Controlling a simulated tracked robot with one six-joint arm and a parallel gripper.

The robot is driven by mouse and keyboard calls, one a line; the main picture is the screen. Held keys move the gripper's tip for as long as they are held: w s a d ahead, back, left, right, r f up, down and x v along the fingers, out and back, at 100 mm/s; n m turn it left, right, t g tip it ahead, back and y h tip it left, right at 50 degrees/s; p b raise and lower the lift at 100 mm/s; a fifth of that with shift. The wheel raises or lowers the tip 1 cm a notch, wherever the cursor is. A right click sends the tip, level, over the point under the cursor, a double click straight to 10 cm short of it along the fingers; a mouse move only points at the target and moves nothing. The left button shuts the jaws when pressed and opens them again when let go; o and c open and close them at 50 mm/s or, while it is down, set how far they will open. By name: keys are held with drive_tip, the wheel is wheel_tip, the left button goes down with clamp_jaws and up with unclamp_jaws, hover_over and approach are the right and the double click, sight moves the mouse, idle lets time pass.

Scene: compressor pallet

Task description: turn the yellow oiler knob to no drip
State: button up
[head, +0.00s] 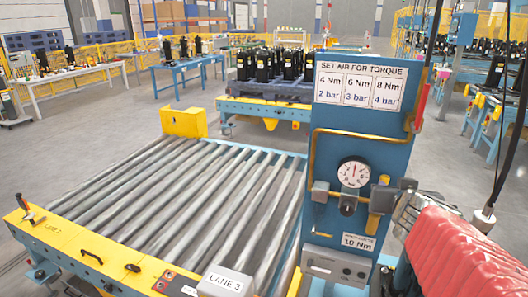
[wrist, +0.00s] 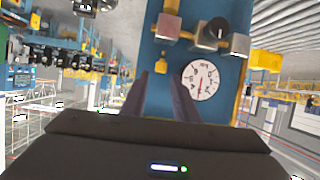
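The blue panel (head: 330,140) stands right of the roller table in the head view. On it, the yellow oiler (head: 382,200) sits right of a round gauge (head: 354,172), with a small yellow knob (head: 384,180) on top. In the wrist view, which is upside down, the oiler body (wrist: 167,25) is at the top and its yellow knob (wrist: 162,62) shows just beyond my fingertips. My gripper (wrist: 160,82) is open and empty, its two fingers pointing at the panel on either side of the knob's line. Contact cannot be told. The knob's setting is unreadable.
A black regulator knob (wrist: 217,32) and the gauge (wrist: 204,75) are close beside the oiler. A yellow pipe (head: 313,150) runs along the panel. A black cable with a grey end piece (head: 484,218) hangs at the right. Rollers (head: 200,190) lie left of the panel.

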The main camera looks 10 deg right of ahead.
drive_tip(key=a+f+n+y, duration=0.1)
drive_tip(key=a+n+y, duration=0.6)
drive_tip(key=a, duration=1.6)
drive_tip(key=s+a+f+g, duration=0.2)
drive_tip(key=s+f+g, duration=0.1)
drive_tip(key=s, duration=0.4)
drive_tip(key=s+a+f+m+g, duration=0.1)
drive_tip(key=s+a+f+g, duration=0.1)
drive_tip(key=s+f, duration=0.3)
drive_tip(key=shift+s+a+f+g, duration=0.2)
drive_tip(key=shift+s+g, duration=0.3)
drive_tip(key=shift+s, duration=0.45)
drive_tip(key=shift+o, duration=0.5)
